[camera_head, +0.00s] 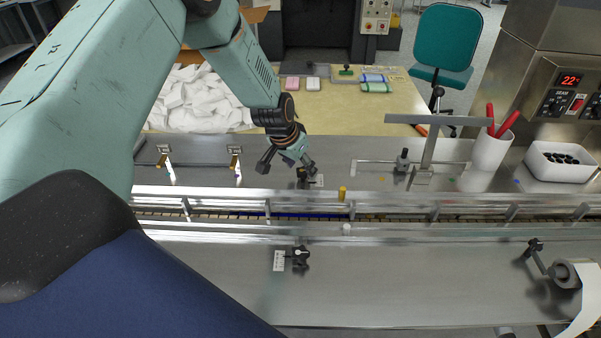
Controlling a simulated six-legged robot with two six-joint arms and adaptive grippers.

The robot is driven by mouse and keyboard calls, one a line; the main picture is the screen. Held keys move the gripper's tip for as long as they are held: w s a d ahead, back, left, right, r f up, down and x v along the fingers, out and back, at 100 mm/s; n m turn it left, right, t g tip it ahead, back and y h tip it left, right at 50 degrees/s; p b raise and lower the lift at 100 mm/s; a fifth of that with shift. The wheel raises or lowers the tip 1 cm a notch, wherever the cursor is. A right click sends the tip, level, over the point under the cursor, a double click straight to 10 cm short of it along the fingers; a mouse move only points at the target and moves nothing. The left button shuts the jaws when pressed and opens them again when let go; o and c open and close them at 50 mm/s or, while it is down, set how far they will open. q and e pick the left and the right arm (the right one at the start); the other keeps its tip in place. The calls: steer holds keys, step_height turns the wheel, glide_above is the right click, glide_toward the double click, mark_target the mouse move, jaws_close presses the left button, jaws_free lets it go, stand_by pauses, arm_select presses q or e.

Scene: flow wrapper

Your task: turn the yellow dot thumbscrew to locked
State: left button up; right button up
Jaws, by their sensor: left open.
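My left gripper (287,169) reaches down over the far side of the steel conveyor bed, its fingers spread. A small dark knob (302,183) with a pale label plate (319,180) sits by its right finger, partly hidden; whether they touch I cannot tell. No yellow dot shows on this knob from here. A second black knob (300,255), with a pale mark on top, stands on the near side beside a white scale label (279,260). I cannot read the lock state of either knob. My right gripper is out of view.
Rails (400,201) run across the conveyor; a yellow post (342,193) and a white knob (346,229) stand near them. A white cup (489,152) with red-handled tools and a white bin (562,163) are at right. The near steel deck (410,285) is mostly clear.

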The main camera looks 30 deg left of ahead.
arm_select(q)
steer(key=shift+w+f, duration=0.1)
steer(key=shift+f, duration=0.15)
steer(key=c, duration=1.1)
steer(key=m+b, duration=0.1)
steer(key=b, duration=0.2)
steer(key=shift+f+b, duration=0.15)
steer(key=shift+b, duration=0.2)
steer(key=shift+c, duration=0.2)
steer(key=shift+m+h+b, duration=0.3)
steer(key=shift+h+b, duration=0.1)
steer(key=shift+b, duration=0.15)
steer(key=o, duration=1.1)
steer(key=shift+r, duration=0.2)
steer(key=shift+o, duration=0.2)
